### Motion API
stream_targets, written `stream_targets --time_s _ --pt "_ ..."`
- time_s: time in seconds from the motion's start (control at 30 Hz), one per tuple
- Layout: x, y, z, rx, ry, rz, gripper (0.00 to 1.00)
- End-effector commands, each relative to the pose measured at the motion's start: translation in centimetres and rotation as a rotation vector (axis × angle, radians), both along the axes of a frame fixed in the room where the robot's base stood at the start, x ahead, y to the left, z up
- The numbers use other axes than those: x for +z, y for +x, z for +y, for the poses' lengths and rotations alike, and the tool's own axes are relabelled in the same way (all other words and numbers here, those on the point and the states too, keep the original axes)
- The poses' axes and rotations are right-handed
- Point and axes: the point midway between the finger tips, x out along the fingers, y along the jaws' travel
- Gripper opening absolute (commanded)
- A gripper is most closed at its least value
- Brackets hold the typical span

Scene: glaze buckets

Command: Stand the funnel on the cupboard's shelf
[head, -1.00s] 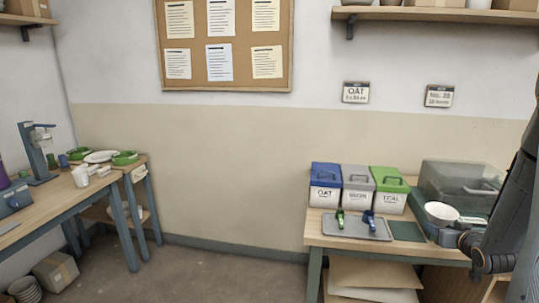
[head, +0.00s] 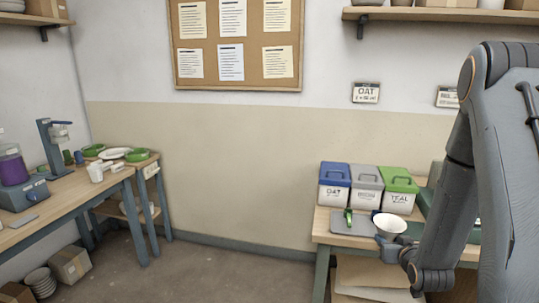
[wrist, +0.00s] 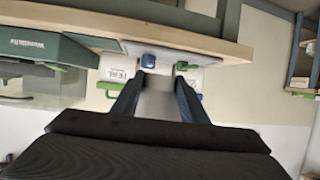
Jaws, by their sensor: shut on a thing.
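The funnel (head: 391,224) is a white cone with its wide mouth up, held above the front right of the right-hand table in the head view. My gripper (head: 383,243) is shut on it from below the rim; its jaws are mostly hidden by the funnel and my arm. In the wrist view my two dark fingers (wrist: 164,72) point away with a pale shape between them, apparently the funnel (wrist: 158,100).
The right-hand table (head: 345,240) holds blue-, grey- and green-lidded bins and a grey tray (head: 338,224) with scoops. A small table (head: 141,163) with green dishes stands at the left beside a workbench (head: 65,190). The floor (head: 215,272) between is clear.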

Motion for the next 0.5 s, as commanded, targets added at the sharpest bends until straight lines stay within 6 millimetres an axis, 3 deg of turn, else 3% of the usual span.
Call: stream_targets --time_s 0.03,0.2,0.33,0.5 --pt "-0.6 -0.3 2.8 0.02 0.002 0.004 0.17" --pt "-2.0 -2.2 9.8 0.054 0.0 0.005 0.17" --pt "-2.7 -4.2 14.1 0.078 0.0 0.005 0.17" --pt "-3.2 -6.4 17.5 0.101 0.0 0.002 0.17"
